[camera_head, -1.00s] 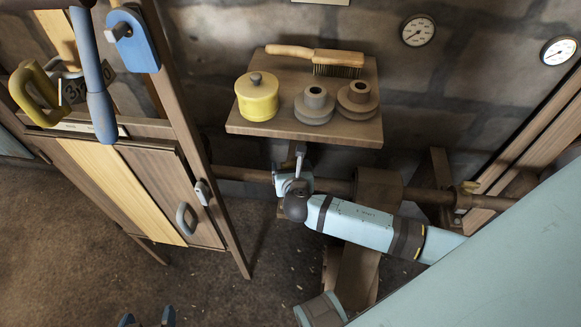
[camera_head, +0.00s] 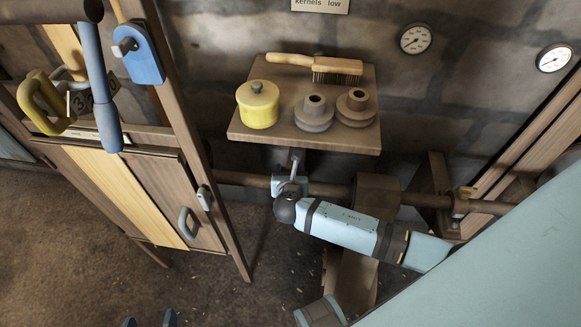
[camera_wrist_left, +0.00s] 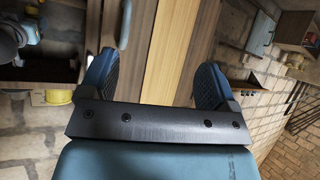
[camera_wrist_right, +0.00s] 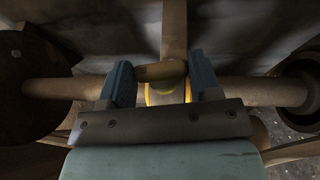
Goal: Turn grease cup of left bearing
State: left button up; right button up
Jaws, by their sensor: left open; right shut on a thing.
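In the right wrist view my right gripper (camera_wrist_right: 160,68) is shut on a short bronze-brown cylindrical piece, the grease cup (camera_wrist_right: 158,72), lying crosswise between its blue fingers. A brass-yellow ring (camera_wrist_right: 158,96) shows just below it, at the shaft (camera_wrist_right: 235,90). In the head view my right arm reaches in from the right to the shaft (camera_head: 330,189) below the shelf.
The shelf (camera_head: 245,132) holds a yellow pot (camera_head: 258,104), a brush (camera_head: 320,66) and two grey-brown stepped pieces. A wooden cabinet (camera_head: 165,200) stands at the left. A pulley (camera_head: 375,195) and another bearing (camera_head: 464,200) are further right along the shaft. Gauges (camera_head: 416,39) hang behind.

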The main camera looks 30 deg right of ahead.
jog(key=shift+a+r+m+g+h+p, duration=0.1)
jog(key=shift+r+m+g+h+p, duration=0.2)
jog(key=shift+m+p, duration=0.1)
jog(key=shift+f+m+g+h, duration=0.3)
jog(key=shift+m+h, duration=0.1)
pick_arm(q)
jog(key=shift+r, duration=0.15)
pick_arm(e)
jog(key=o, duration=0.9)
pick_arm(q)
jog(key=shift+r, duration=0.1)
jog(key=shift+a, duration=0.25)
